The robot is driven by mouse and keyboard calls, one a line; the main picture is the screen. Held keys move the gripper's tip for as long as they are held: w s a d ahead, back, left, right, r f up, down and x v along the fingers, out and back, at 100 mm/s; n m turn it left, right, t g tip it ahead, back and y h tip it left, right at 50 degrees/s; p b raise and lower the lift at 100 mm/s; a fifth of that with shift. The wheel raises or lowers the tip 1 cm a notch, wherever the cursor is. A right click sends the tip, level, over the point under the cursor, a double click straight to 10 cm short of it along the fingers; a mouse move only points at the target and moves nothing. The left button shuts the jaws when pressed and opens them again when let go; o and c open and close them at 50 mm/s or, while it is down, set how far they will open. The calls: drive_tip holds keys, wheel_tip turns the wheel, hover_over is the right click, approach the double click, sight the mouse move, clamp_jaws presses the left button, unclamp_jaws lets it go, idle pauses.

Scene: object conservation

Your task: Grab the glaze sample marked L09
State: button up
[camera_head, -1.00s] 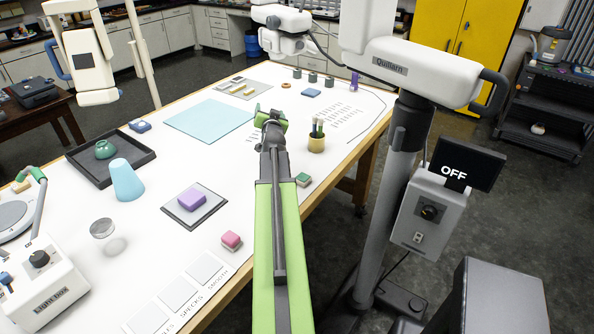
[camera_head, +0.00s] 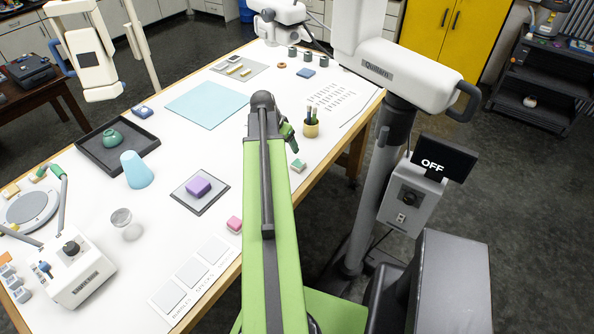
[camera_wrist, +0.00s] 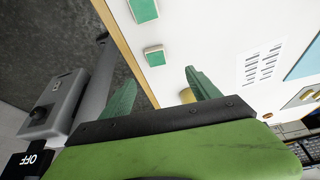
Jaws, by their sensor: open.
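No mark L09 is readable on any sample. A small green block with a pale side (camera_head: 298,165) lies near the table's right edge; in the wrist view a green block (camera_wrist: 154,57) lies beyond the fingers, with a second green block (camera_wrist: 144,10) at the top edge. My gripper (camera_head: 289,138) is beside the pencil cup, partly hidden by my arm.
The pencil cup (camera_head: 311,124) stands close right of my gripper. A grey column with an OFF screen (camera_head: 432,163) stands right of the white table (camera_head: 250,120).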

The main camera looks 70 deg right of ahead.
drive_tip(key=b, duration=0.8)
hover_over(297, 163)
drive_tip(key=w+a, duration=0.2)
drive_tip(key=f, duration=0.9)
drive_tip(key=shift+s+a+f, duration=0.2)
drive_tip(key=shift+s, duration=0.05)
drive_tip(key=shift+d+r, duration=0.1)
drive_tip(key=b+x, duration=0.3)
drive_tip(key=s+b+x, duration=0.1)
drive_tip(key=x, duration=0.1)
drive_tip(key=shift+f+b, duration=0.2)
drive_tip(key=shift+b, duration=0.15)
drive_tip(key=shift+r, duration=0.2)
drive_tip(key=c, duration=1.5)
drive_tip(key=shift+c, duration=0.2)
drive_tip(key=shift+r+p, duration=0.1)
drive_tip(key=shift+p, duration=0.2)
